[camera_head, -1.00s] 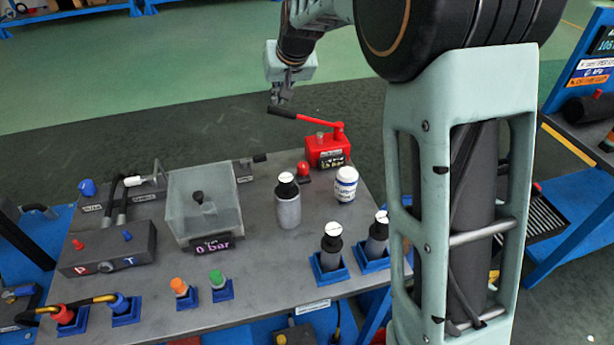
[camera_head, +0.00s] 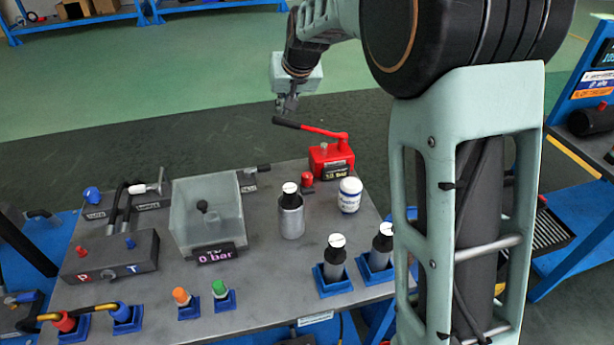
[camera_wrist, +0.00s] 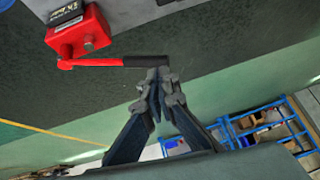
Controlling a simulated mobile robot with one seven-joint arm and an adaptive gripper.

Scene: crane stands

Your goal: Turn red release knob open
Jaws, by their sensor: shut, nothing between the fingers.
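A small red knob (camera_head: 307,181) stands on the bench just left of the red hand pump (camera_head: 331,160); I take it to be the release knob. The pump has a red lever (camera_head: 322,132) with a black grip pointing left, and a small display on its front. My gripper (camera_head: 287,106) is at the free end of the black grip, above and left of the pump, away from the knob. In the wrist view my gripper (camera_wrist: 158,76) has its fingertips together, beside or touching the grip's end (camera_wrist: 147,61), with nothing between them. The pump body (camera_wrist: 80,35) shows at upper left there.
On the bench (camera_head: 262,262) stand a clear box (camera_head: 208,215) with a 0 bar display, a grey bottle (camera_head: 291,215), a white jar (camera_head: 350,195) and several fittings in blue holders. My arm covers the right side. Floor behind the bench is clear.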

